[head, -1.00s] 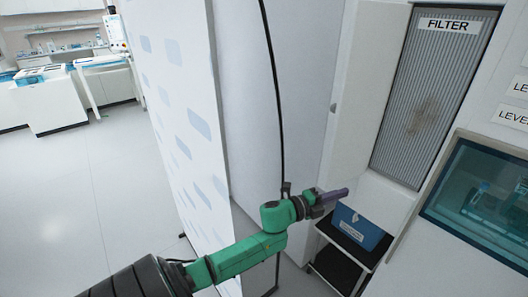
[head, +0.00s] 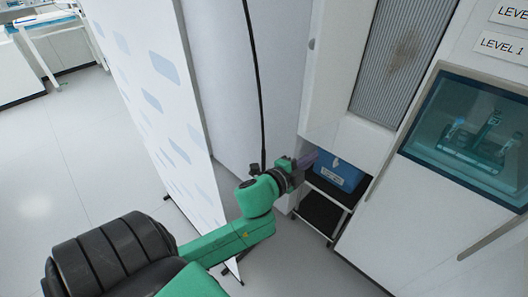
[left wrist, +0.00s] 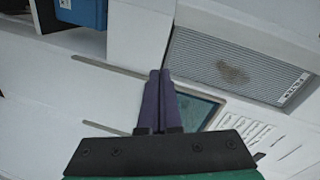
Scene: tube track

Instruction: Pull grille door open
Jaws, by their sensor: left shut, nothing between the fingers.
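The grille door (head: 395,62) is a grey ribbed panel in a white frame, high on the wall unit and cut off by the top of the head view. It looks shut. In the left wrist view the grille (left wrist: 235,70) is at the upper right, with a brownish patch and a small label. My left gripper (head: 308,159) is below and left of the grille, apart from it. Its purple fingers (left wrist: 160,75) are together and empty in the left wrist view. My right gripper is not in view.
A blue box (head: 343,177) sits on a small dark-shelved cart (head: 322,209) just beyond my left gripper. A teal window (head: 470,135) is right of the grille, above a bar handle (head: 492,240). A white partition (head: 150,95) stands left; open floor lies beyond it.

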